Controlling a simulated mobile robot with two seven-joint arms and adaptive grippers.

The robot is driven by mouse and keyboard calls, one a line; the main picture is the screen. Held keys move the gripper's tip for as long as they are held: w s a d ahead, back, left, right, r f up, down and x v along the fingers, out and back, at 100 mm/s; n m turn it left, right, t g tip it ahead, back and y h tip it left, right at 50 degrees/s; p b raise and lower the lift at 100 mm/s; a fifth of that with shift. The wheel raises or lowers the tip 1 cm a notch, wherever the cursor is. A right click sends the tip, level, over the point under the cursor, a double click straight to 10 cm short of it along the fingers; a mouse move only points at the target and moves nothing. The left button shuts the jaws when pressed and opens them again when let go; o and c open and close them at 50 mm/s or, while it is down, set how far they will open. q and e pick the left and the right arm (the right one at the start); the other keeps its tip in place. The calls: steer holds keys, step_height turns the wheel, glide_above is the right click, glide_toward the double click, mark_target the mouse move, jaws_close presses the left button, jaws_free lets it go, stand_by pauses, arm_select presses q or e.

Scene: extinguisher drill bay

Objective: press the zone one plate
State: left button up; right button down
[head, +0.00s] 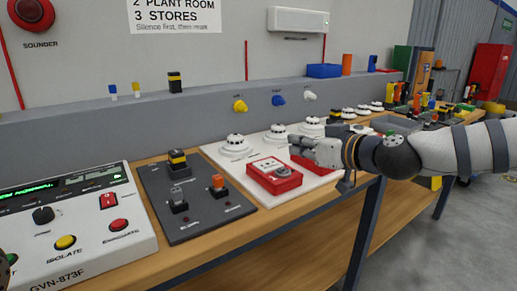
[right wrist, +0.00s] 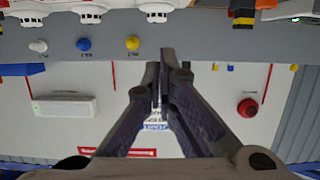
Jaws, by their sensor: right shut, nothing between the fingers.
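Two red boxes with pale front plates lie on a white board (head: 222,156) on the bench; I cannot read which is zone one. The nearer red box (head: 274,175) is in clear view. The second red box (head: 318,168) is partly hidden behind my right gripper (head: 300,147). That gripper comes in from the right, above the second box and to the right of the nearer one; the picture does not settle whether it touches anything. In the right wrist view its fingers (right wrist: 165,58) are together and empty.
White round detectors (head: 236,145) stand behind the boxes. A dark board (head: 192,200) with switches and a white control panel (head: 75,225) lie to the left. A grey tray (head: 397,124) and several small coloured items are farther right. A ledge runs along the wall.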

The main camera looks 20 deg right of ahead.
mark_target(273, 167)
arm_select(q)
steer(key=shift+s+d, duration=0.1)
steer(key=shift+s, duration=0.1)
arm_select(e)
steer(key=shift+s+d+r, duration=0.15)
steer(key=shift+s, duration=0.1)
